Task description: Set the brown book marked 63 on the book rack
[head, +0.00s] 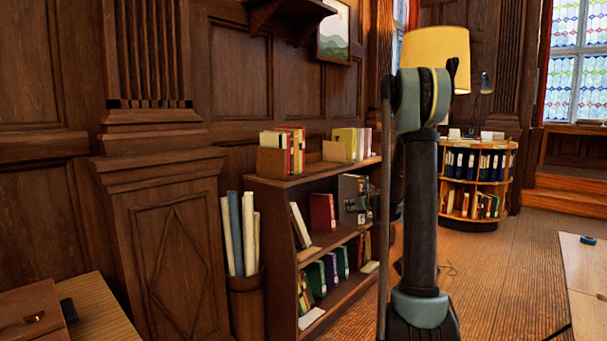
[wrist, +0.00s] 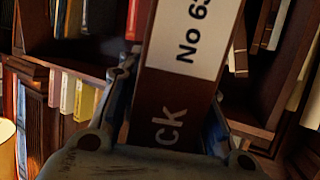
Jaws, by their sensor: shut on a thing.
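A brown book (wrist: 178,108) with a white label reading "No 6" and a partly cut-off digit fills the middle of the wrist view. My gripper (wrist: 177,80) is shut on it, with a finger along each side. In the head view my gripper (head: 362,203) is small, in front of the right part of the middle shelf. The held book is hard to make out there. The wooden book rack (head: 275,245) stands against the panelled wall, with books on its top and two shelves. I cannot tell whether the held book touches the shelf.
A red book (head: 322,211) stands on the middle shelf, left of my gripper. A bin with rolled papers (head: 246,300) stands left of the rack. A round bookcase (head: 478,180) with a yellow lamp (head: 436,62) is at the back right. A pale table (head: 585,275) is at the right.

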